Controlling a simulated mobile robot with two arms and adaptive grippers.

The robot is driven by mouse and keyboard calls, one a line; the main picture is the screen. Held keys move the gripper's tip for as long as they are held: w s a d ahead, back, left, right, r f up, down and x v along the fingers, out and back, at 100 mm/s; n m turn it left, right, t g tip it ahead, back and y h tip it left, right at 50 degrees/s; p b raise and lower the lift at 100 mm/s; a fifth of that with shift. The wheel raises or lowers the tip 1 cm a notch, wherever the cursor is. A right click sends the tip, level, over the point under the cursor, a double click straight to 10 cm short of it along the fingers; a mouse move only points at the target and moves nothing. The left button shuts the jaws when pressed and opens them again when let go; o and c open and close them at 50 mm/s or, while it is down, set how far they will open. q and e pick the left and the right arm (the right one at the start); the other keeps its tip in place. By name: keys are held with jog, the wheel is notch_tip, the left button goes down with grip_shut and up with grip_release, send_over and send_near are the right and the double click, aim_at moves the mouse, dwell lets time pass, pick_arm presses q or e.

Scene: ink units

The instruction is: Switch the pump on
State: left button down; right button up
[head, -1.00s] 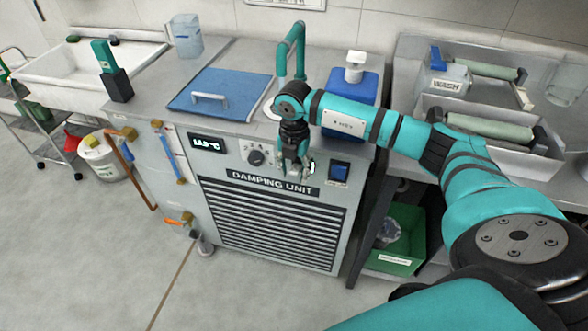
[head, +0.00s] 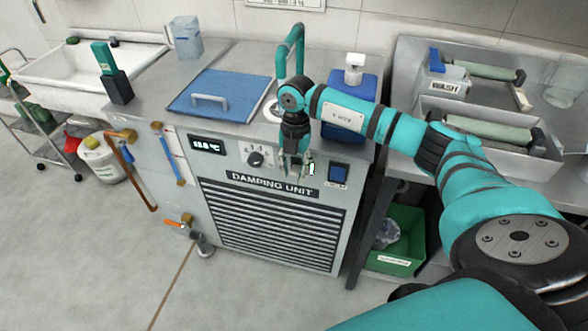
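The damping unit (head: 272,228) is a grey cabinet with a louvred front. A dark blue rocker switch (head: 338,171) sits at the right of its panel, with a small unreadable label below. A small white upright mark (head: 312,169) shows just left of the switch. A black dial (head: 256,158) and a lit temperature display (head: 207,144) are further left. My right gripper (head: 296,164) points down in front of the panel, between dial and switch, left of the switch. Its fingers are small against the panel, and their gap is unclear. Contact cannot be told. My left gripper is not in view.
A green crate (head: 404,235) is at the lower right.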

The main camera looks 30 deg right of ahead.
aim_at(294, 169)
jog(key=shift+o, duration=1.3)
notch_tip(294, 169, up, 12)
jog(key=d, duration=0.1)
jog(key=shift+w, duration=0.45)
jog(key=shift+a+f, duration=0.1)
